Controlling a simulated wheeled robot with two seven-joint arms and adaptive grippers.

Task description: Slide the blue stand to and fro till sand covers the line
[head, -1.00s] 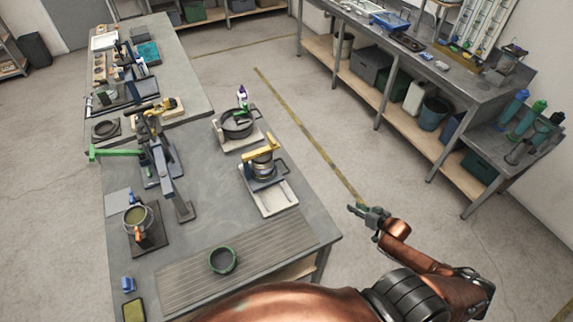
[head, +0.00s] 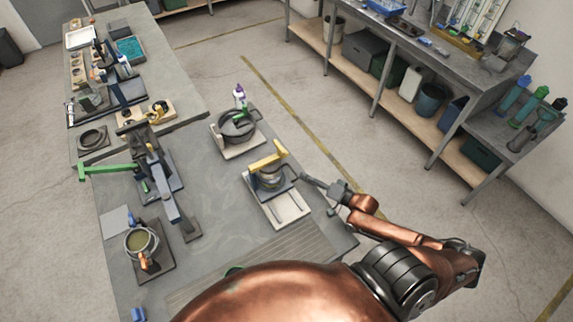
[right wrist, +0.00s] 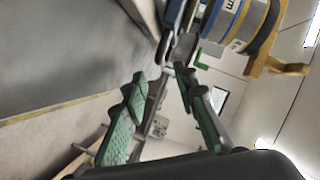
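The blue stand (head: 262,188) sits on a pale board on the near table in the head view. It carries a round metal vessel with a yellow arm (head: 268,160) over it. No sand or line on it can be made out. My right gripper (head: 317,194) is just right of the stand, open and empty. In the right wrist view, its green-padded fingers (right wrist: 160,82) are apart. The stand's blue part (right wrist: 172,18) and the banded vessel (right wrist: 236,24) lie just beyond the tips; contact cannot be told. My left gripper is out of view.
A black pan (head: 237,126) stands on another pale board behind the stand. A lever frame with a green handle (head: 112,171) and a pot (head: 141,242) stand to the left. A grooved mat (head: 275,258) lies in front. Open floor lies to the right.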

